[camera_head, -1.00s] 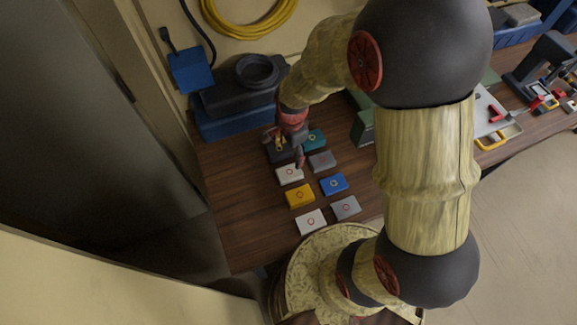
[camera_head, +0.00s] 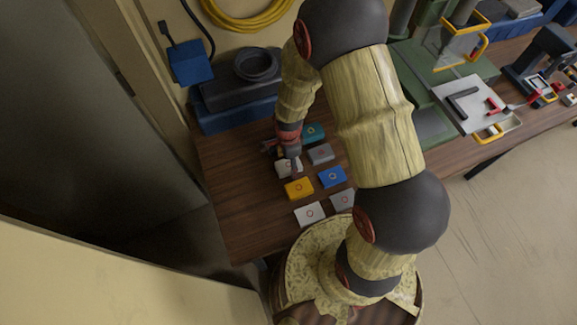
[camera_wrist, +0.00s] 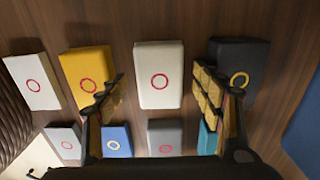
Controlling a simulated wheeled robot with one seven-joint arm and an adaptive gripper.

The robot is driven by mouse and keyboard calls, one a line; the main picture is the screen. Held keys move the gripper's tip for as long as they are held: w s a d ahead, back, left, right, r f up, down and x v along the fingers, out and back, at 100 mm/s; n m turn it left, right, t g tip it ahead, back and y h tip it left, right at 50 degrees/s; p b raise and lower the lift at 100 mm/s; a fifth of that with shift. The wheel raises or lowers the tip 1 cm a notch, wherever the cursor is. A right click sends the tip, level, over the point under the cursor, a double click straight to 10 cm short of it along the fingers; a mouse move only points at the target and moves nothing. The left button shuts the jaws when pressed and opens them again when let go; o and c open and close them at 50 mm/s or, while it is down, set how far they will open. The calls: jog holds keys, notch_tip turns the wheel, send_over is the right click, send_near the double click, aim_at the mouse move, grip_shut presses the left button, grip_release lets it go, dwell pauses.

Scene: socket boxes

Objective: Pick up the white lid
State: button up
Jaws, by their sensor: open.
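A white lid with a red ring (camera_wrist: 159,75) lies between my two finger pads in the wrist view, with space on both sides. The same white lid (camera_head: 283,170) is partly hidden by my gripper in the head view. My gripper (camera_wrist: 159,91) is open and empty, pointing down over it; its height above the lid is hard to tell. In the head view my gripper (camera_head: 284,153) is at the lid's far side. A second white lid with a red ring (camera_head: 310,212) lies nearer my base, and at the far left in the wrist view (camera_wrist: 33,82).
A yellow lid (camera_wrist: 87,80) and a black one (camera_wrist: 240,65) flank the middle white lid. Pale grey (camera_wrist: 65,142), blue (camera_wrist: 116,140), grey (camera_wrist: 165,137) and teal (camera_wrist: 207,138) lids form the other row. A dark blue bin (camera_head: 238,112) stands behind.

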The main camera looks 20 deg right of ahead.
jog(key=shift+f, duration=0.25)
jog(key=shift+c, duration=1.1)
jog(key=c, duration=1)
